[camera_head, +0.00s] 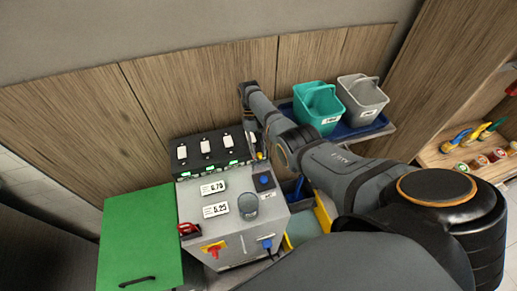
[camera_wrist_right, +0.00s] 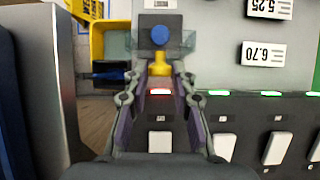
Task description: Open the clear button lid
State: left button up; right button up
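The blue button (camera_wrist_right: 160,36) sits on a dark plate on the grey machine. A faint clear lid (camera_wrist_right: 134,42) shows around it, shut or nearly so as far as I can tell. In the head view the button (camera_head: 265,180) is on the machine's top right; the lid is not distinct there. My right gripper (camera_wrist_right: 157,74) points at the button from the switch-panel side, its fingers apart. A yellow piece (camera_wrist_right: 160,66) shows between the fingertips, just below the button; I cannot tell whether they touch it. My left gripper is not in view.
The black panel (camera_head: 191,168) with white switches and lit indicators borders the machine (camera_head: 190,205). A red-yellow rotary switch (camera_head: 213,249) is at its front. A green board (camera_head: 140,240) lies left. Teal (camera_head: 318,108) and grey (camera_head: 361,101) buckets stand on a blue tray at right.

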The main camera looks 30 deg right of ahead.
jog(key=o, duration=0.4)
jog(key=shift+w, duration=0.1)
jog(key=a+v, duration=0.1)
jog(key=v, duration=0.6)
jog(key=shift+d+r, duration=0.2)
jog(key=shift+d, duration=0.35)
jog(key=shift+f, duration=0.1)
